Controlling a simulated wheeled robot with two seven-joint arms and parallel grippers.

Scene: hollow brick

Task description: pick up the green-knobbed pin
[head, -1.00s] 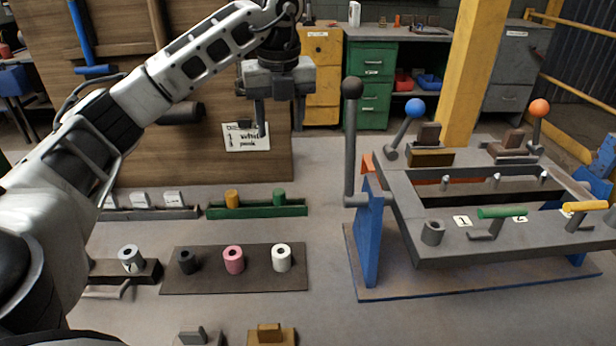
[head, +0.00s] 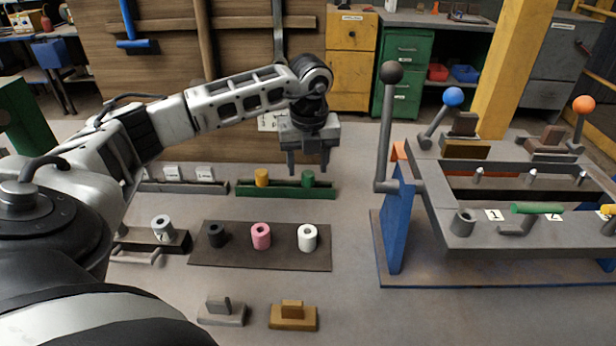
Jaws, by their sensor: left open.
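The green-knobbed pin (head: 308,179) stands at the right part of a low green rack (head: 285,191); only its green knob shows above the rack. A pin with an orange-yellow knob (head: 262,177) stands to its left in the same rack. My left gripper (head: 308,168) points down with its two fingers apart and nothing between them. In the picture its fingertips lie on either side of the green knob, just above it; I cannot tell the exact gap in depth. My right gripper is out of view.
A dark mat (head: 275,259) with black, pink and white hollow cylinders lies nearer. At the right is a grey machine frame on a blue stand (head: 395,235) with a tall black-knobbed lever (head: 388,130). Small grey and ochre blocks sit at the front.

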